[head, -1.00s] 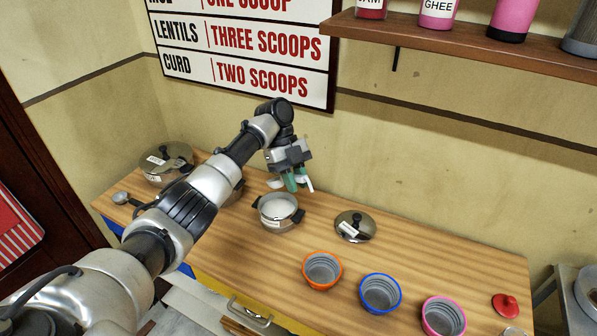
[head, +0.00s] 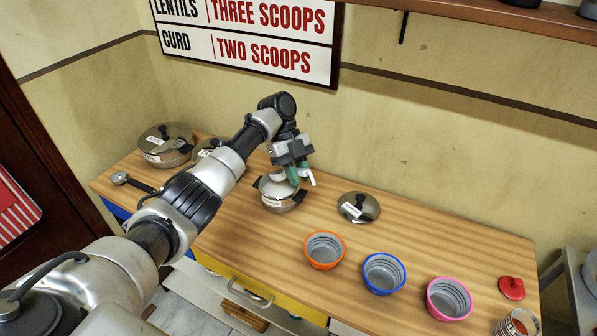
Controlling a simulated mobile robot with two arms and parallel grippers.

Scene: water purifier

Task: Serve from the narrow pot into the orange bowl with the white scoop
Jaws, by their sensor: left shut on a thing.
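My left gripper (head: 298,174) is shut on the white scoop (head: 312,177), with green fingertips just above an open steel pot (head: 280,204). Only a small white part of the scoop shows beside the fingers. Its bowl end is not clear, and I cannot tell whether it is inside the pot. The pot has black side handles and pale contents, and the gripper partly covers it. I take this as the narrow pot. The orange bowl (head: 324,251) stands upright to the pot's lower right, with grey ribbed inner walls. My right gripper is not in view.
A steel lid (head: 358,207) lies right of the pot. A blue bowl (head: 384,273) and a pink bowl (head: 449,299) stand right of the orange one. A lidded pot (head: 166,145) is at the left. A red lid (head: 512,287) lies far right.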

